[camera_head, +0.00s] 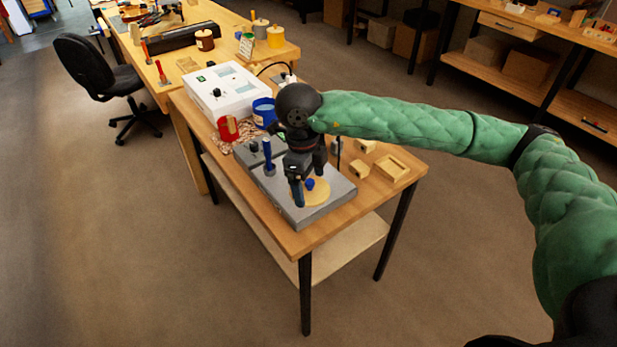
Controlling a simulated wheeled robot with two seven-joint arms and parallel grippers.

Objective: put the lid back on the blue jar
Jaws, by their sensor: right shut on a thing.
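The blue jar (264,114) stands on the near bench beside the white box, and its top looks open. The lid (319,194) appears as a pale tan disc with a small blue knob, low over the grey plate. My right gripper (308,182) points down over the plate and is shut on the lid's knob, as far as I can see. Its fingers partly cover the lid. I cannot tell whether the lid touches the plate. The gripper is nearer to me than the jar. My left gripper is out of view.
A red container (228,128) stands left of the jar, with shavings around it. The white box (228,90) is behind. An upright blue handle (268,153) rises from the grey plate (338,197). Wooden blocks and a small wooden tray (392,168) lie at the right.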

